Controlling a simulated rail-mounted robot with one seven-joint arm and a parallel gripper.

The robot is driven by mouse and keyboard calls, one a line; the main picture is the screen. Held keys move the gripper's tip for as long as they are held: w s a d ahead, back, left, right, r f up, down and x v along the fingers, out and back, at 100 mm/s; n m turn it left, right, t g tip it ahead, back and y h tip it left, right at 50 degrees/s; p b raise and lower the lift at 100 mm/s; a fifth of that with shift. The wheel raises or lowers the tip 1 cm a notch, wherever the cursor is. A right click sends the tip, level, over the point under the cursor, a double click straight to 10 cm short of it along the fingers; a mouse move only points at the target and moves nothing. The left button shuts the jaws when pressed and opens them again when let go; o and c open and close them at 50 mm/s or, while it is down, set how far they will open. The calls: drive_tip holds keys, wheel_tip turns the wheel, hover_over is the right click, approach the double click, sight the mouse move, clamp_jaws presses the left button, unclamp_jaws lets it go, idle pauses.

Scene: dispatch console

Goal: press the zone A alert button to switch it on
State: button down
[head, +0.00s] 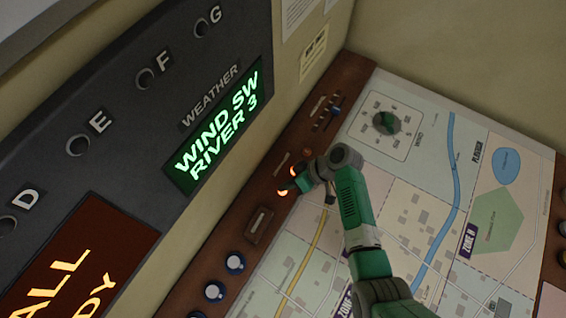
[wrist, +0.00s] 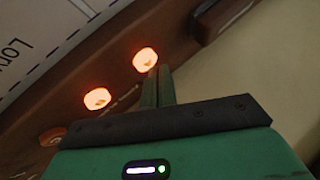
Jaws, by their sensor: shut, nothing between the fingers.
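A row of small round buttons sits on the brown wooden border of the map console. Two glow orange: one button (wrist: 145,58) at the fingertips and a second button (wrist: 97,98) to its left. A third, dim button (wrist: 52,136) lies farther left in the wrist view. The lit pair also shows in the head view, an upper one (head: 296,171) and a lower one (head: 283,192). I cannot read which is zone A. My gripper (wrist: 153,72) is shut and empty, its tips at the first lit button's edge; I cannot tell whether they touch. It also shows in the head view (head: 290,187).
The map panel (head: 400,180) spreads right of the buttons. Blue-and-white knobs (head: 235,262) and a recessed plate (head: 261,221) lie lower on the border. A blue-handled slider (head: 336,111) is farther up. The dark weather panel (head: 125,112) rises on the left.

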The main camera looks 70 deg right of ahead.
wheel_tip(320, 180, up, 6)
drive_tip(key=p, duration=0.5)
drive_tip(key=shift+r, duration=0.1)
idle(0.4)
